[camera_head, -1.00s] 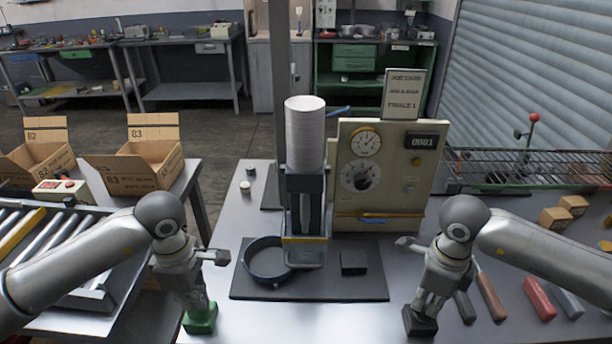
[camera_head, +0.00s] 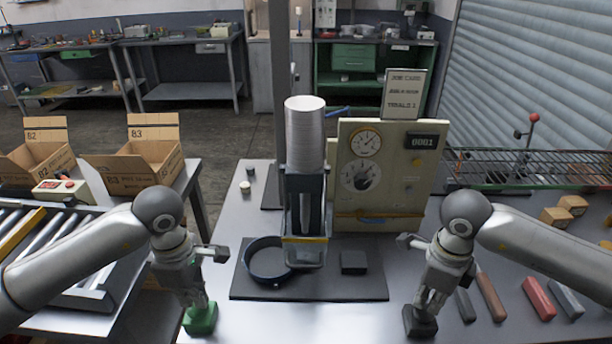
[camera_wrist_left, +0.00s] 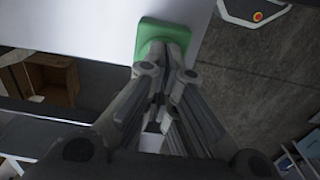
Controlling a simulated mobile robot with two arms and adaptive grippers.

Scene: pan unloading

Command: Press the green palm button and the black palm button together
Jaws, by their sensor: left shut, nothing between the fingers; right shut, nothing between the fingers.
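The green palm button (camera_head: 201,320) stands at the table's front left, with my left gripper (camera_head: 204,303) pointing down onto its top. In the left wrist view the green button (camera_wrist_left: 160,33) lies right at the shut fingertips (camera_wrist_left: 163,48), which hide part of it. The black palm button (camera_head: 420,324) stands at the front right, with my right gripper (camera_head: 422,305) pointing down at its top. Both grippers are shut and hold nothing. The fingertips appear to touch the buttons; how far each button is pressed cannot be told.
Several bar-shaped pieces (camera_head: 538,298) lie at the right.

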